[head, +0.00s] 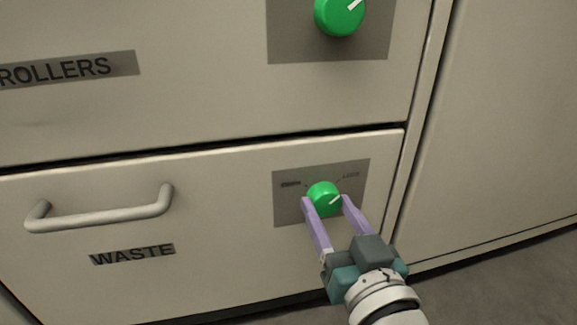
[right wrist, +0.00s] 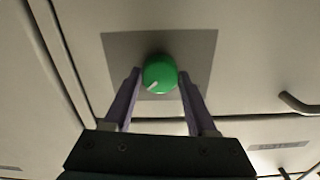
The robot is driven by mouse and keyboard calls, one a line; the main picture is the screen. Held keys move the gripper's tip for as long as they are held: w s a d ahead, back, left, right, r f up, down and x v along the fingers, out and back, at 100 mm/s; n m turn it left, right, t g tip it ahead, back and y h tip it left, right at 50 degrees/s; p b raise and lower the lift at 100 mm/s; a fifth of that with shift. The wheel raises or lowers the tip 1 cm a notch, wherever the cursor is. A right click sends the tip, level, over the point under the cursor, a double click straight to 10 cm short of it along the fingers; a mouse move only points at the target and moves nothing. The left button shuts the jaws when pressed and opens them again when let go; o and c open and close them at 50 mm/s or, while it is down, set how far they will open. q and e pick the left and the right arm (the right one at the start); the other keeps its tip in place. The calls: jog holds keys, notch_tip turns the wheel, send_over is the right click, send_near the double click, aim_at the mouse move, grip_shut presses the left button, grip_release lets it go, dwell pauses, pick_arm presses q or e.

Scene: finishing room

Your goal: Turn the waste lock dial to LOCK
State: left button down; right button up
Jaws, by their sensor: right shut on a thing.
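The waste lock dial (head: 323,197) is a green round knob with a white pointer line, on a grey plate (head: 290,211) at the right of the WASTE drawer (head: 220,255). In the head view the pointer slants to the upper right, toward the right-hand of two small, blurred labels. My right gripper (head: 325,201) has its two purple fingers on either side of the dial and is shut on it. In the right wrist view the dial (right wrist: 160,74) sits between the fingertips (right wrist: 159,80). My left gripper is not in view.
The drawer above, labelled ROLLERS (head: 70,69), has its own green dial (head: 340,14). The WASTE drawer has a bar handle (head: 100,212) at its left. A plain cabinet panel (head: 500,120) stands to the right, with floor (head: 520,275) below.

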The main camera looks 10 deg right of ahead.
jog(key=shift+m, duration=0.4)
jog(key=o, duration=1.4)
jog(key=shift+c, duration=0.2)
jog(key=shift+s, duration=0.1)
jog(key=shift+s+r+p, duration=0.1)
jog(key=shift+s+p, duration=0.25)
jog(key=shift+p, duration=0.05)
jog(key=s+p, duration=0.3)
jog(key=s, duration=0.6)
jog(key=shift+d+p, duration=0.15)
jog(key=shift+p, duration=0.15)
